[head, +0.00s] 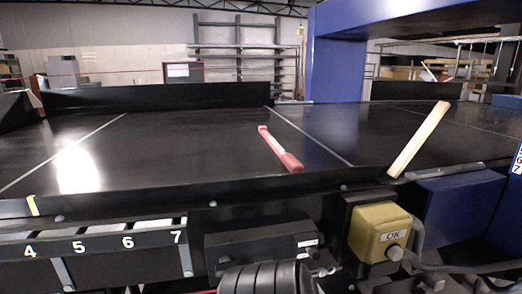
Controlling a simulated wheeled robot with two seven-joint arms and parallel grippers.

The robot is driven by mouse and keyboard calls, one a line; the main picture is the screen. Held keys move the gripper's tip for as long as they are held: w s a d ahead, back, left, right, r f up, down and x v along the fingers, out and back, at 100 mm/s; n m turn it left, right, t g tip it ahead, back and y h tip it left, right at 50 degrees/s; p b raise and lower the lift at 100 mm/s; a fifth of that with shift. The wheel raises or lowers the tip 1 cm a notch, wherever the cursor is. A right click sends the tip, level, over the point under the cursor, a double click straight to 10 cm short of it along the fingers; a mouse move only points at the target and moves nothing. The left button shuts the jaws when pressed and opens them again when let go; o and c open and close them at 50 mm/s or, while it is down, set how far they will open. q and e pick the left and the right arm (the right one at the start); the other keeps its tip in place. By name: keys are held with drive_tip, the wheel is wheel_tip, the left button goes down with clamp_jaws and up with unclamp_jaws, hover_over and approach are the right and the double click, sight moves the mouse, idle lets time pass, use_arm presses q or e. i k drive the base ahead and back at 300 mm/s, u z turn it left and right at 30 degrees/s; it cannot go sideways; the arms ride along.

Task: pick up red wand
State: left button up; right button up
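The red wand (279,149) lies on the black conveyor belt (190,148) in the head view, a little right of the middle. It lies at a slant, its far end to the upper left and its near end close to the belt's front edge. I cannot make out either of my grippers in this view.
A pale wooden bar (419,139) stands slanted at the belt's right part, near the front rail. A yellow OK button box (379,231) is mounted below the front edge. A blue frame (338,70) rises behind. The belt left of the wand is clear.

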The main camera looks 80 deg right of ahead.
sight(290, 161)
drive_tip(key=z, duration=3.7)
